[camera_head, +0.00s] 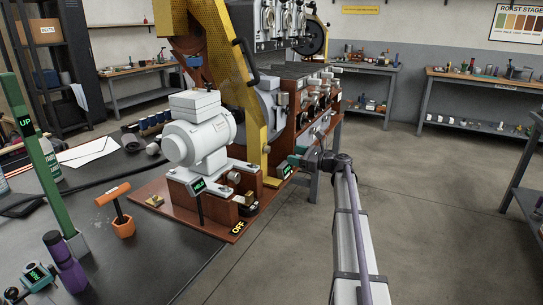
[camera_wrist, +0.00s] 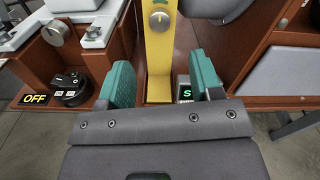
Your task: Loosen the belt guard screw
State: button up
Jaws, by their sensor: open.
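The yellow belt guard (camera_head: 243,85) runs down the front of the roaster to the wooden base. Its lower strip shows in the wrist view (camera_wrist: 158,65). The belt guard screw (camera_wrist: 160,21), a round silver knob with a pointer mark, sits on this strip at the top of the wrist view. My gripper (camera_head: 298,164) is at the lower right of the guard. In the wrist view my gripper (camera_wrist: 162,77) is open and empty, its teal fingers on either side of the strip. The screw lies beyond the fingertips and apart from them.
A grey motor (camera_head: 200,132) stands left of the guard. A black switch (camera_wrist: 72,86) with an OFF label (camera_wrist: 34,100) is left of my fingers. Open floor (camera_head: 430,190) lies to the right.

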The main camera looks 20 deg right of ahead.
aim_at(270, 150)
jog(key=x, duration=1)
jog(key=shift+w+a, duration=0.15)
jog(key=shift+a, duration=0.05)
jog(key=shift+c, duration=0.2)
jog(key=c, duration=0.9)
jog(key=shift+n, duration=0.3)
